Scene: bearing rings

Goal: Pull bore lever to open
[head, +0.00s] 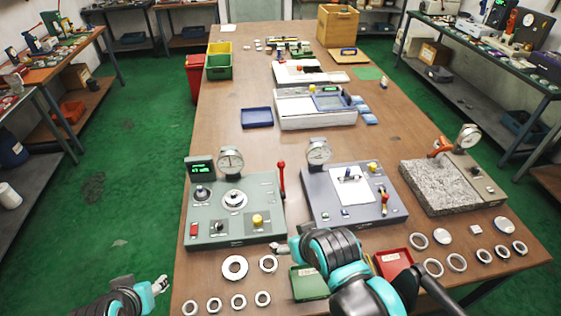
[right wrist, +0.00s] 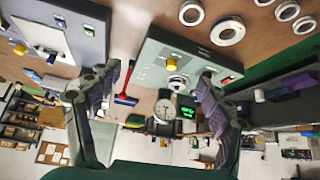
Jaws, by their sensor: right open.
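The green bore gauge station (head: 236,207) stands on the table with a dial on top. Its red-knobbed bore lever (head: 281,178) stands upright at the station's right edge. In the right wrist view the station (right wrist: 190,62) appears upside down, and the red lever (right wrist: 125,92) shows between the fingers, nearer the left one. My right gripper (head: 281,247) is at the station's front right corner, partly hidden by its own arm; its fingers are spread and empty in the right wrist view (right wrist: 158,75). My left gripper (head: 160,285) is off the table's left edge, too small to judge.
A grey station (head: 350,195) stands just right of the lever, with a narrow gap between. Several metal rings (head: 235,267) lie along the front edge. A green tray (head: 309,283) and a red tray (head: 392,263) sit near my right arm. A blue tray (head: 257,117) lies behind.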

